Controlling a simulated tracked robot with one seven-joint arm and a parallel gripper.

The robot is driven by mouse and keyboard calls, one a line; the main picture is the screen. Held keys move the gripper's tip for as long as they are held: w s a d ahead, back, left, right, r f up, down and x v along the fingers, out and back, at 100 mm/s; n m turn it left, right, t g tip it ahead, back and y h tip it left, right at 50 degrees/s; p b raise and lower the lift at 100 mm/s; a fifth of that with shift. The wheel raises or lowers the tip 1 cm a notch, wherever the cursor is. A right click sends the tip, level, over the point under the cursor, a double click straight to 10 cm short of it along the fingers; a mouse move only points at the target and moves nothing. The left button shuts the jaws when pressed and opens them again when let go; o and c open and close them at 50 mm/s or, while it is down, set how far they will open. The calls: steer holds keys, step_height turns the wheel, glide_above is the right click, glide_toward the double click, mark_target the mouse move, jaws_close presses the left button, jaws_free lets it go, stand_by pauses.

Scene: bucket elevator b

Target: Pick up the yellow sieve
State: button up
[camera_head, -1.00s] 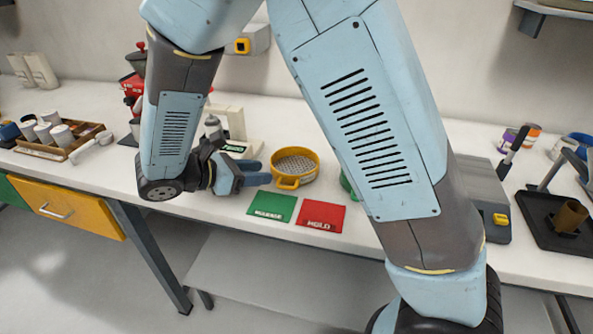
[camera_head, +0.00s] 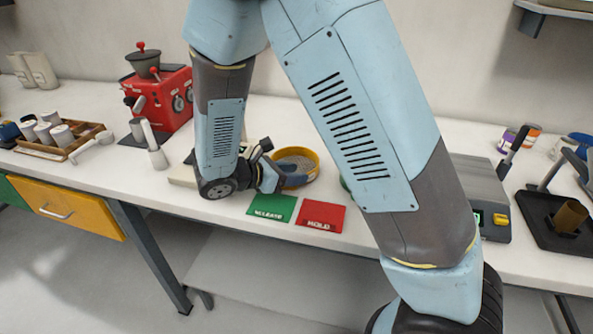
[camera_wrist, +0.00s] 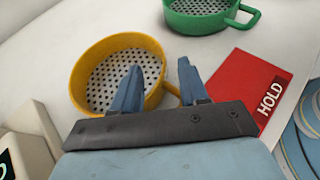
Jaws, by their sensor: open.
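The yellow sieve (camera_head: 311,159) stands on the white bench behind the green and red cards, partly hidden by my gripper in the head view. In the wrist view the yellow sieve (camera_wrist: 84,62) shows its perforated grey bottom, and its handle points to the lower right. My gripper (camera_wrist: 158,80) is open and empty. Its left finger overlaps the sieve's near rim and its right finger is beyond the rim, near the handle. I cannot tell whether either finger touches it. In the head view my gripper (camera_head: 288,182) is at the sieve's near left side.
A green sieve (camera_wrist: 203,6) stands to the right of the yellow one. A red HOLD card (camera_head: 321,215) and a green card (camera_head: 272,207) lie at the bench's front edge. A red grinder (camera_head: 160,95) stands behind left, a grey scale (camera_head: 478,190) to the right.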

steer(key=shift+x, duration=1.2)
jaws_close()
